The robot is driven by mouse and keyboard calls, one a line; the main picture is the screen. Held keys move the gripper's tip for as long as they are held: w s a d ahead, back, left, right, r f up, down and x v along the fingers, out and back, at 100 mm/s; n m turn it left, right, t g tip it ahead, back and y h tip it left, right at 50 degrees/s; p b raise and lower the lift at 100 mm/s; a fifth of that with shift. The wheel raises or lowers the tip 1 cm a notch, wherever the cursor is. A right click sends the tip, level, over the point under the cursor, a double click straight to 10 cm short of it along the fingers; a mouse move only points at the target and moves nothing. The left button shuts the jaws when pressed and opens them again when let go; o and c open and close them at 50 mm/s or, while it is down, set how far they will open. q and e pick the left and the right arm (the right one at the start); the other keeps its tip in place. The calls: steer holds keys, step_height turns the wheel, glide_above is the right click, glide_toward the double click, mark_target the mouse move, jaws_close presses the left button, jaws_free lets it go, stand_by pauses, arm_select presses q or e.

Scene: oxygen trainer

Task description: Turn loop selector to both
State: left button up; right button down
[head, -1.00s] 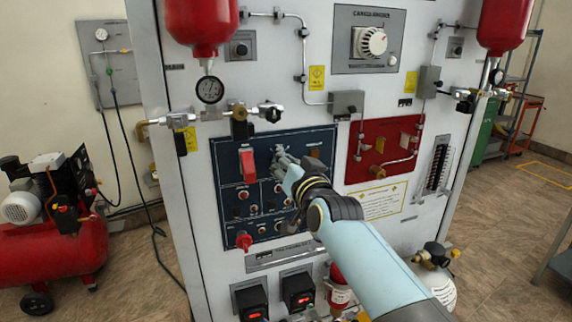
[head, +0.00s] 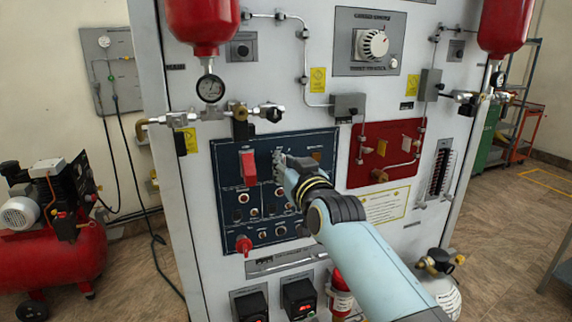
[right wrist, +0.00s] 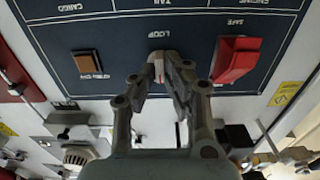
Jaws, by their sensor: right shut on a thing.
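The loop selector (right wrist: 157,69) shows in the right wrist view as a small pale knob below the LOOP label on the dark blue panel (head: 222,157). My right gripper (right wrist: 160,73) is shut on it, with one finger on each side. In the head view my right gripper (head: 281,160) is at the panel, right of the red guarded switch, and hides the selector. The position the selector points to cannot be read. My left gripper is not in view.
A red guarded switch (head: 249,168) is just left of my right gripper in the head view. A small orange-brown button (right wrist: 88,63) is on the selector's other side. A red panel (head: 363,175) is to the right. A red knob (head: 244,245) is lower left.

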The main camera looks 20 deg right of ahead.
steer(key=shift+f, duration=0.1)
steer(key=c, duration=1.4)
jaws_free()
steer(key=shift+s, duration=0.1)
steer(key=s, duration=1.2)
steer(key=shift+d, duration=0.2)
steer(key=shift+f, duration=0.1)
